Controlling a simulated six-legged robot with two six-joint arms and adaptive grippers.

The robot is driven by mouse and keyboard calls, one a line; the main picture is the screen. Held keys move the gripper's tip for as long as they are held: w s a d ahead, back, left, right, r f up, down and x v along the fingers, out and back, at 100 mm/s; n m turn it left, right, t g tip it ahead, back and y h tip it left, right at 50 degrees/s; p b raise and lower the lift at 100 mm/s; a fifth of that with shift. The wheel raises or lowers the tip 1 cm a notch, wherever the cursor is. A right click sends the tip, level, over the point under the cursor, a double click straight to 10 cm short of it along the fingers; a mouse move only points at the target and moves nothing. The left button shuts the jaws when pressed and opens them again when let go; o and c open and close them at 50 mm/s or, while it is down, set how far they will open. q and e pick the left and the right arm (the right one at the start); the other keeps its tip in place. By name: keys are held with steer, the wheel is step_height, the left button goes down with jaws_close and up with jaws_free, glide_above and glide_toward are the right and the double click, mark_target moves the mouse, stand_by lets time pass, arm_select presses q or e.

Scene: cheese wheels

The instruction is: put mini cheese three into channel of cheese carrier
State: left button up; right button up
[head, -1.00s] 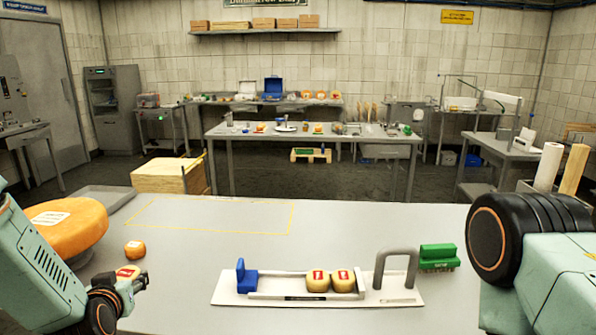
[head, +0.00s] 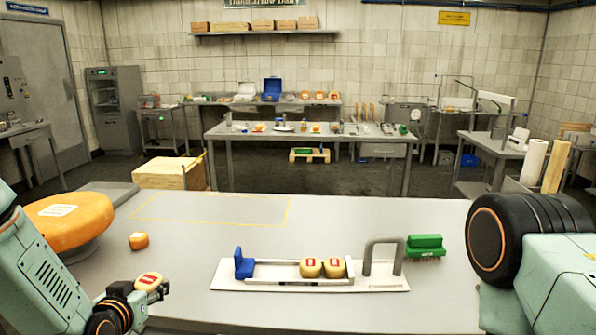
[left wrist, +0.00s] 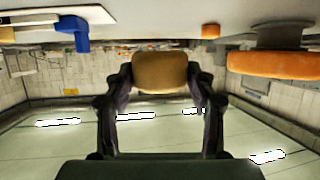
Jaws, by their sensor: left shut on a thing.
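My left gripper (head: 150,287) is shut on a mini cheese (head: 149,281) with a red label, held at the lower left of the head view. In the left wrist view, turned upside down, the tan mini cheese (left wrist: 160,72) sits between both fingers. The cheese carrier (head: 232,281) is a white board to the right of the gripper, with a railed channel, a blue stop (head: 243,264) and a grey arched handle (head: 384,240). Two mini cheeses (head: 311,268) (head: 335,267) sit side by side towards the channel's right end. The channel between them and the blue stop is empty. My right gripper is out of view.
A large orange cheese wheel (head: 65,220) stands on a support at the left, with a small orange cheese (head: 138,241) beside it. A yellow outline (head: 212,210) marks clear table (head: 350,213) further back.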

arm_select(q)
steer(key=s+d+f+m+g+h+b, duration=0.3)
steer(key=s+d+m+h+b, duration=0.1)
steer(key=s+d+m+h, duration=0.2)
steer(key=s+d+f+m+g+h+b, duration=0.2)
steer(key=s+d+f+m+h+b, duration=0.2)
steer(key=s, duration=0.5)
steer(key=d+m+h+b, duration=0.1)
steer(key=d+m+h, duration=0.1)
steer(key=d, duration=0.1)
steer(key=shift+s+d+f+g, duration=0.25)
steer(key=shift+s+d+g, duration=0.15)
steer(key=shift+s, duration=0.1)
